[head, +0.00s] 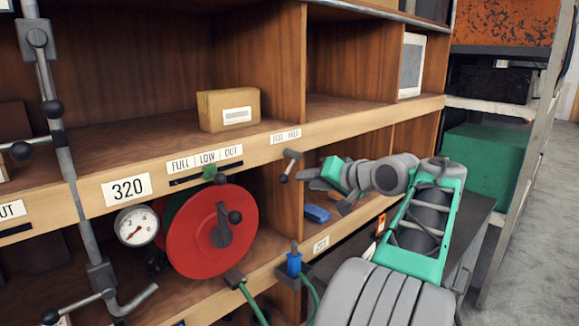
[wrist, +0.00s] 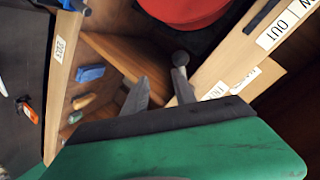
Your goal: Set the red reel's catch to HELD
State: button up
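The red reel (head: 212,232) stands in the lower shelf bay, with a dark crank on its face. Its edge shows at the top of the wrist view (wrist: 188,10). The catch (head: 285,172) is a small grey lever with a ball end, below a small two-word label (head: 285,136) that seems to read FREE and HELD. The lever hangs down, leaning slightly left. My gripper (head: 315,179) is just right of the catch. In the wrist view its fingers (wrist: 160,92) are apart with nothing visible between them. The catch's ball (wrist: 180,58) shows beside the right fingertip; I cannot tell if they touch.
A round gauge (head: 137,226) stands left of the reel. A FULL, LOW, OUT label strip (head: 205,158) is above it. A blue object (head: 317,213) lies on the shelf under my gripper. A cardboard box (head: 228,108) sits above.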

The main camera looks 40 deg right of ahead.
aim_at(289, 169)
jog(key=shift+n+t+y, duration=0.3)
jog(key=shift+t+y, duration=0.2)
jog(key=shift+y, duration=0.2)
jog(key=w, duration=0.2)
jog(key=w+a+r+p, duration=0.1)
jog(key=w, duration=0.3)
jog(key=shift+w+a+r, duration=0.2)
jog(key=shift+w+r, duration=0.05)
jog(key=shift+w, duration=0.15)
jog(key=shift+c, duration=0.2)
grip_shut()
